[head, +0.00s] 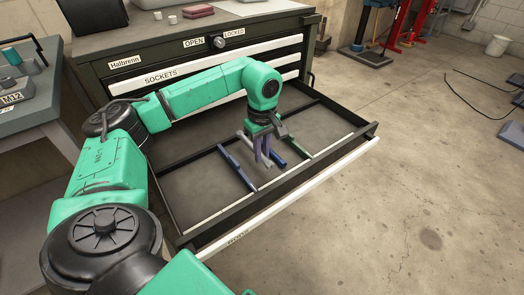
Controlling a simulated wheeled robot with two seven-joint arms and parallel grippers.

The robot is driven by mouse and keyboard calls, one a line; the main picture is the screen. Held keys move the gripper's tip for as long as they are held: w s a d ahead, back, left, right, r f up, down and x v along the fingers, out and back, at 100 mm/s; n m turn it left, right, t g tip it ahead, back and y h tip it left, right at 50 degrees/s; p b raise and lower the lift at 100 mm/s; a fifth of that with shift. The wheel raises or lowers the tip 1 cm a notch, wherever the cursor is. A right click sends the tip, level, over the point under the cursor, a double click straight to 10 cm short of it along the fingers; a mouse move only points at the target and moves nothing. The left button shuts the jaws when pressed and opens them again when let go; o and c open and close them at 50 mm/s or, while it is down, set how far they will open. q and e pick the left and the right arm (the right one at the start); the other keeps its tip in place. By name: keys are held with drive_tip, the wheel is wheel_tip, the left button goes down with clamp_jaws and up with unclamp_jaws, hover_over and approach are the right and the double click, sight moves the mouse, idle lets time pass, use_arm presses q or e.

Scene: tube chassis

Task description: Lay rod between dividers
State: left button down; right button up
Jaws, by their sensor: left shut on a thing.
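The open drawer (190,180) holds a blue divider (236,167) at the left and a green divider (300,148) at the right, both running front to back. My left gripper (264,161) points down into the gap between them, with its fingers shut. A short blue rod (279,162) shows at the fingers' right side, low over the drawer floor; the fingers hide much of it. I cannot tell whether the rod touches the floor. My right gripper is out of view.
The drawer's front wall with its white strip (300,189) stands close in front of the gripper. The cabinet (150,62) rises behind, with labelled closed drawers. A side bench (40,110) stands at the left. The drawer's right part is clear.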

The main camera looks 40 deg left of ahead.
use_arm(q)
drive_tip(key=shift+f, duration=0.25)
drive_tip(key=shift+f+b, duration=1)
drive_tip(key=shift+f, duration=0.5)
drive_tip(key=c, duration=0.7)
unclamp_jaws()
